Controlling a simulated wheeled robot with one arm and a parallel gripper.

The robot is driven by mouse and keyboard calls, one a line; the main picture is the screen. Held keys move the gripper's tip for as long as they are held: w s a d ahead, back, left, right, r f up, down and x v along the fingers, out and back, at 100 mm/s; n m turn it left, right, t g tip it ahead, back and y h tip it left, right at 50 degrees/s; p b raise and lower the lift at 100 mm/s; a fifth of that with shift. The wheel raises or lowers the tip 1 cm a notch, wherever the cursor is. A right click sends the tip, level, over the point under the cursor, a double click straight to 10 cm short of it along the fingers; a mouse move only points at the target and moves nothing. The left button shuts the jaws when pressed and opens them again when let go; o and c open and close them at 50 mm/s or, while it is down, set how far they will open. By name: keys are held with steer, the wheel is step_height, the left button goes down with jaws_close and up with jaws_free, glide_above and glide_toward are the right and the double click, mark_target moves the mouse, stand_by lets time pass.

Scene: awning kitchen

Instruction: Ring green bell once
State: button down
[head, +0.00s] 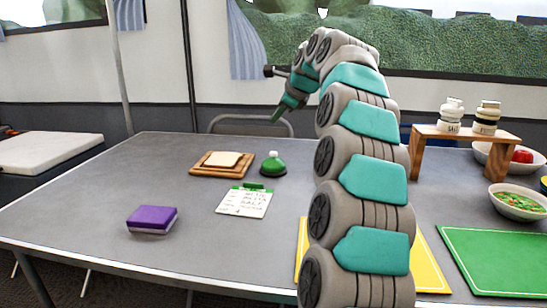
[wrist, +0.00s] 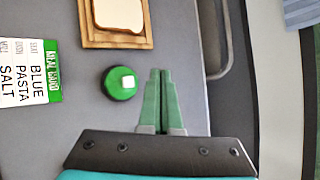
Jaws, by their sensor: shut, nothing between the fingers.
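The green bell (head: 273,164) is a small green dome with a white button on top and a dark base. It stands on the grey table, right of a bread board. In the wrist view the bell (wrist: 121,84) is seen from above, just left of the fingers. My gripper (head: 277,116) is shut and empty, held in the air above the table near the bell and apart from it. In the wrist view the green fingers of my gripper (wrist: 160,75) are together.
A wooden board (head: 198,171) with bread (head: 222,160), a list card (head: 245,203) and a purple sponge (head: 152,219) lie on the grey table (head: 75,210). A wooden stand (head: 417,150) with jars, bowls and a green mat (head: 492,262) are at right. A chair is behind.

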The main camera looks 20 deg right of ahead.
steer(key=b, duration=0.4)
glide_above(276, 153)
step_height(276, 153, down, 5)
steer(key=shift+s, duration=0.1)
steer(key=shift+f+b, duration=0.65)
steer(key=shift+f, duration=0.55)
steer(key=shift+f, duration=0.15)
stand_by(0.6)
steer(key=shift+f, duration=0.3)
steer(key=shift+f, duration=0.5)
stand_by(0.9)
steer(key=shift+r, duration=0.15)
steer(key=shift+r+p, duration=0.8)
steer(key=shift+p, duration=0.25)
steer(key=shift+r, duration=0.15)
